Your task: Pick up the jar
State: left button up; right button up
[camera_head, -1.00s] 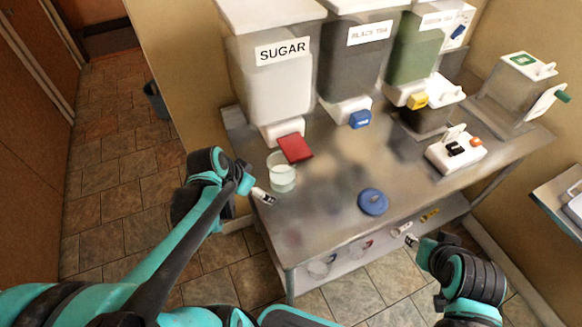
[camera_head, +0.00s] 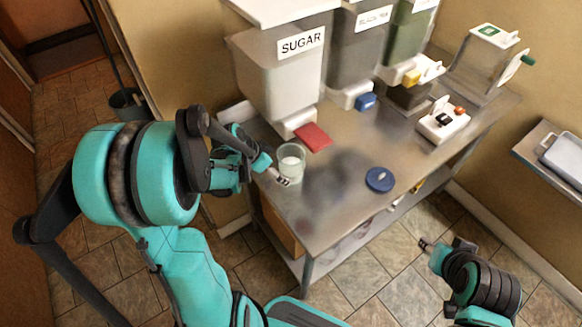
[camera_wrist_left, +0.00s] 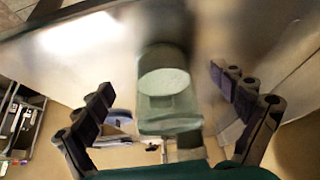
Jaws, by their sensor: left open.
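The jar (camera_head: 290,163) is a small clear glass with pale contents. It stands upright on the steel table (camera_head: 340,205), near its left edge and in front of the sugar dispenser. My left gripper (camera_head: 282,180) is beside the jar, at its near left side. In the left wrist view the open fingers of my left gripper (camera_wrist_left: 160,80) spread to either side of the jar (camera_wrist_left: 168,100), with nothing gripped. My right gripper (camera_head: 426,245) is off the table at the lower right; its fingers are too small to read.
A red pad (camera_head: 313,137) lies just behind the jar, under the sugar dispenser (camera_head: 285,75). A blue round lid (camera_head: 380,179) lies to the right on the table. More dispensers and a white device (camera_head: 443,122) stand at the back. The front middle of the table is clear.

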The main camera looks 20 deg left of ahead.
aim_at(291, 162)
pick_arm(q)
jog(key=w+d, duration=0.2)
jog(key=w, duration=0.1)
jog(key=w+f+b, duration=0.1)
jog(key=shift+w+d, duration=0.4)
jog(key=c, duration=1.8)
